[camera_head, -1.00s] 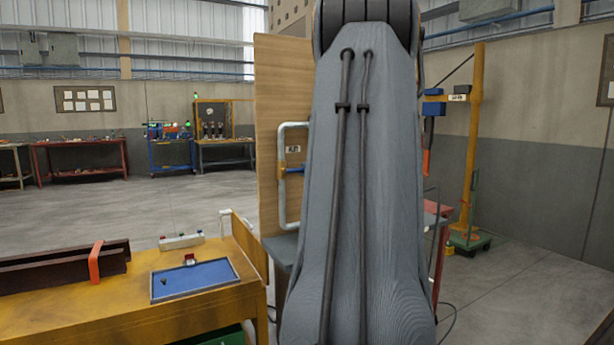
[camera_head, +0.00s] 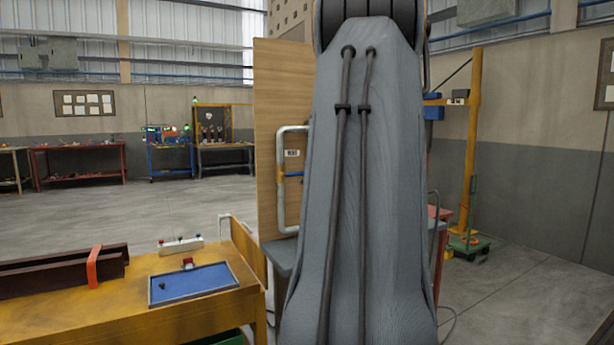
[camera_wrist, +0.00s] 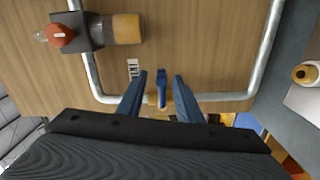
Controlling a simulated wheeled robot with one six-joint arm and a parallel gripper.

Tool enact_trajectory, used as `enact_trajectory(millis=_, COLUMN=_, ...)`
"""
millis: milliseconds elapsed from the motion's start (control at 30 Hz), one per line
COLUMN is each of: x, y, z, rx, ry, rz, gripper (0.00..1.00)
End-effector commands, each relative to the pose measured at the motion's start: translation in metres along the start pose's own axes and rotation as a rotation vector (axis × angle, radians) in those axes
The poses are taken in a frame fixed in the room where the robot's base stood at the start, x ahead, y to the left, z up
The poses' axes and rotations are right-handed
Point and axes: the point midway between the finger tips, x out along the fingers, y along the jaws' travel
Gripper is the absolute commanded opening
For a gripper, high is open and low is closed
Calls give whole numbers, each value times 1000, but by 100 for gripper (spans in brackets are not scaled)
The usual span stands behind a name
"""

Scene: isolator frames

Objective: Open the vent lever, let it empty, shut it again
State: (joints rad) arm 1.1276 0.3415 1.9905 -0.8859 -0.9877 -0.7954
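A short blue lever (camera_wrist: 161,88) sits on the bottom run of a bent grey pipe (camera_wrist: 232,97) in the wrist view. The pipe is mounted on a wooden panel (camera_wrist: 205,45). A small white label (camera_wrist: 133,69) is beside the lever. My gripper (camera_wrist: 162,78) is open, one finger on each side of the lever, with a visible gap to both; I see no contact. In the head view, the pipe (camera_head: 281,190) and part of the blue lever (camera_head: 293,174) show left of my arm, which hides my gripper.
A red knob (camera_wrist: 60,35) and an amber cylinder (camera_wrist: 127,29) sit on the pipe's other leg. A yellow bench (camera_head: 130,317) with a blue tray (camera_head: 205,281) stands at left. A yellow post (camera_head: 470,150) stands at right. Open floor lies behind the bench.

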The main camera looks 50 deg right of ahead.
Motion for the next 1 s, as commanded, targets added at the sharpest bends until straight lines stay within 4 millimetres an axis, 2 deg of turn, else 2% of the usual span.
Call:
enact_trajectory(millis=200, x=-37, y=0, z=1, rx=1, ry=-4, rz=1, gripper=32)
enact_trajectory(millis=367, x=-53, y=1, z=1, rx=1, ry=-1, rz=2, gripper=32)
enact_trajectory(millis=1000, x=-57, y=1, z=0, rx=1, ry=-1, rz=1, gripper=32)
